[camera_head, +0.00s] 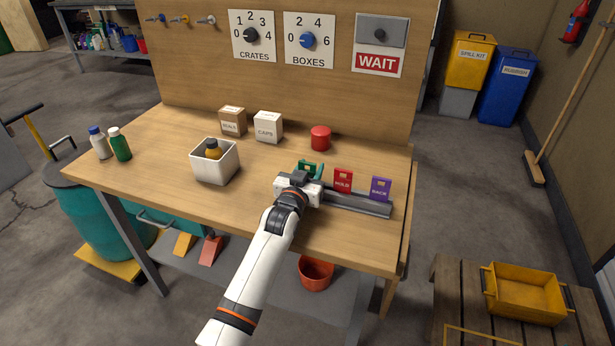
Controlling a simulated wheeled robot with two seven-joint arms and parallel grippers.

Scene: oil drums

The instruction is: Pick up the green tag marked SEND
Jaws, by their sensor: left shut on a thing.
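The green tag (308,167) shows just beyond my left gripper (304,180), at the left end of the grey rack (358,204) on the workbench. My left gripper is shut on the green tag and hides its lower part. Any lettering on it is hidden or too small to read. I cannot tell whether the tag still touches the rack. A red tag marked HOLD (343,183) and a purple tag marked BACK (380,189) stand upright in the rack to the right. My right gripper is not in view.
A backboard (300,95) with dials and a WAIT sign rises behind.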

